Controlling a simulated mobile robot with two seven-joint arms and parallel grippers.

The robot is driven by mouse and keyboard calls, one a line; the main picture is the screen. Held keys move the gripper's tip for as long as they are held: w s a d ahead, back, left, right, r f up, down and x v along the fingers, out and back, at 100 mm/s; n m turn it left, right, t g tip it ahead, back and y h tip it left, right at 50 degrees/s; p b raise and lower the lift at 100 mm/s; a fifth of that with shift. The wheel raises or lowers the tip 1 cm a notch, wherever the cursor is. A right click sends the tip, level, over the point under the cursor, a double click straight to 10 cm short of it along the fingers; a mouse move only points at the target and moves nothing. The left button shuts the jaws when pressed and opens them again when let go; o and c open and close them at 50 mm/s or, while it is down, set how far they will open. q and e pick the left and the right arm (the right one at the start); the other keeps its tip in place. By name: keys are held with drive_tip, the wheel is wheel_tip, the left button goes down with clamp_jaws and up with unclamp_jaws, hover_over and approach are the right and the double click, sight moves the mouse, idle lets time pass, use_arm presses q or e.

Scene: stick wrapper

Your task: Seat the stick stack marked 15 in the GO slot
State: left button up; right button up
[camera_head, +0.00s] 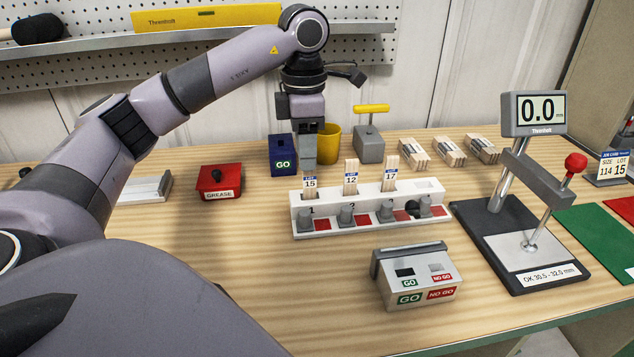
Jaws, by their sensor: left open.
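The stick stack marked 15 (310,186) stands upright at the left end of the white rack (418,186), above the number 1. My left gripper (309,162) points down directly over this stack and is open. Its fingers hide the stack's top, and I cannot tell whether they touch it. The grey gauge box (418,289) stands in front of the rack. Its dark GO slot (404,271) is on the left of its top and looks empty, beside the NO GO slot (437,270). My right gripper is not in view.
Stacks marked 12 (351,178) and 17 (391,175) stand in the same rack. A blue GO box (283,157) and yellow cup (329,144) are close behind the gripper. A measuring stand (510,240) reading 0.0 is at right. The table left of the gauge box is clear.

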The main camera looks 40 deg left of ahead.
sight(309, 173)
use_arm(q)
drive_tip(key=f, duration=0.5)
drive_tip(key=shift+w+f+p, duration=0.25)
drive_tip(key=shift+w+p, duration=0.05)
drive_tip(key=shift+p, duration=0.05)
clamp_jaws()
